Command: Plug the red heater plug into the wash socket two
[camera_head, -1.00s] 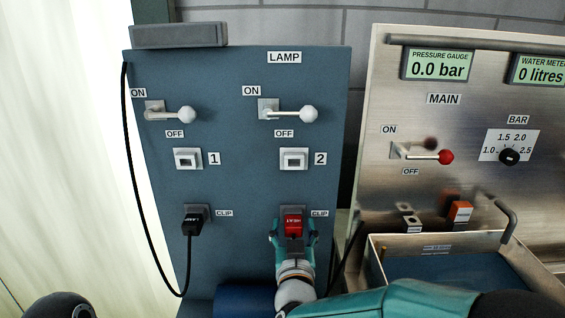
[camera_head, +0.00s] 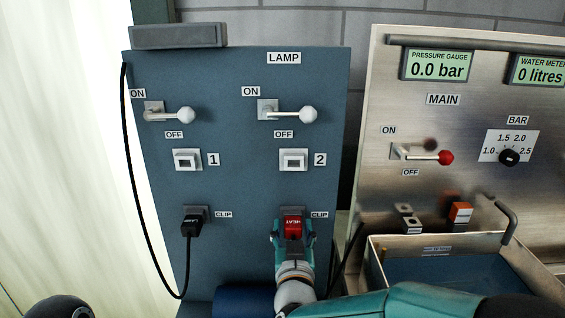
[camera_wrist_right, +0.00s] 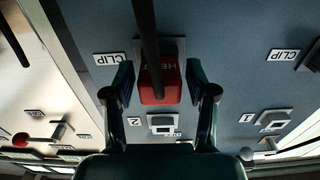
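The red heater plug (camera_head: 293,224), marked HEAT, sits upright at the right-hand clip (camera_head: 293,210) on the blue panel. My right gripper (camera_head: 293,232) has one finger on each side of it. In the right wrist view the fingers are apart, with a narrow gap on each side of the red plug (camera_wrist_right: 160,82), so the right gripper (camera_wrist_right: 160,85) looks open around it. The socket marked 2 (camera_head: 293,160) is straight above the plug and looks empty. It also shows in the wrist view (camera_wrist_right: 162,123). My left gripper is not in view.
A black plug (camera_head: 192,226) with a cable sits at the left clip, below socket 1 (camera_head: 187,160). Two white-knobbed levers (camera_head: 308,115) are above the sockets. A metal panel (camera_head: 440,130) and an open tray (camera_head: 375,243) stand to the right.

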